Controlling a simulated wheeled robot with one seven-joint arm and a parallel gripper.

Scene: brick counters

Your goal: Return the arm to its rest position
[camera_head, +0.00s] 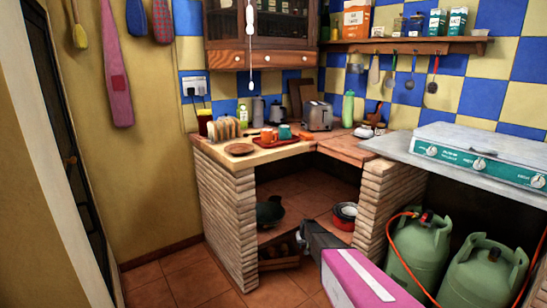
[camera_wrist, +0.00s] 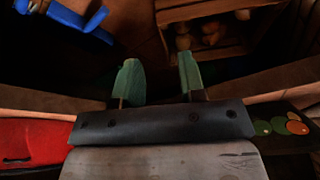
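My arm (camera_head: 362,278) enters the head view at the bottom, with a pink link and a dark grey end part. It reaches toward the opening under the brick corner counter. The fingers of my gripper are not clear in the head view. In the wrist view my gripper (camera_wrist: 158,78) has its two greenish fingertips well apart. Nothing shows between them, so it is open and empty. The space beyond the fingers is dark.
The brick counter (camera_head: 228,215) has a dark pot (camera_head: 270,211) and a red pot (camera_head: 344,213) on its inner shelf. A wooden crate (camera_wrist: 210,48) holds several roundish things. Green gas bottles (camera_head: 417,250) stand right of my arm. Floor at left (camera_head: 185,280) is clear.

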